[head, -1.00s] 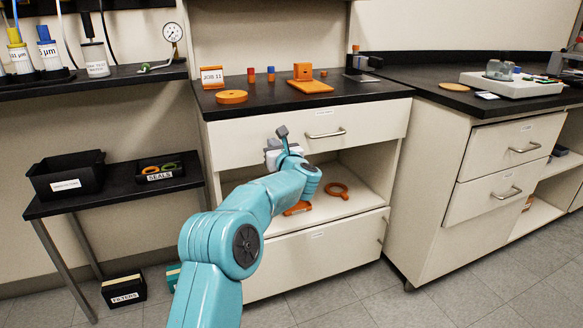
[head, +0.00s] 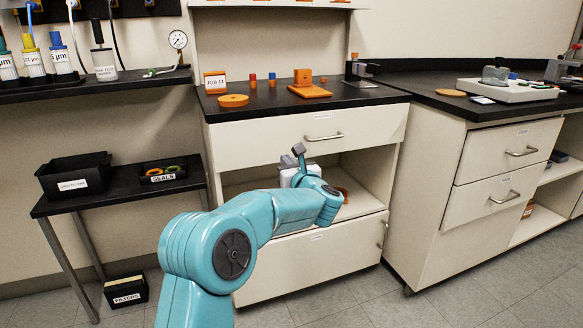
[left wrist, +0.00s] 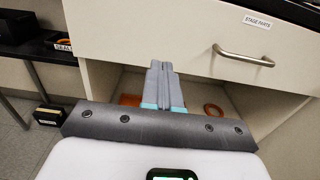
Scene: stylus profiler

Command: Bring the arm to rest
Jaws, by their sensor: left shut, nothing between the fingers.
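My left arm is teal and reaches in from the bottom of the head view. My left gripper (head: 298,149) is in front of the cabinet's open shelf, below the upper drawer. In the left wrist view its two grey fingers (left wrist: 161,65) lie together, shut and empty. They point toward the cabinet front and touch nothing that I can see. My right gripper is in neither view.
The cabinet's upper drawer (head: 280,133) is closed. An orange ring (left wrist: 214,110) lies on the open shelf (head: 357,206). The black counter (head: 370,100) above holds several orange parts. A side table (head: 120,193) stands at left, with a filters box (head: 125,291) on the floor below.

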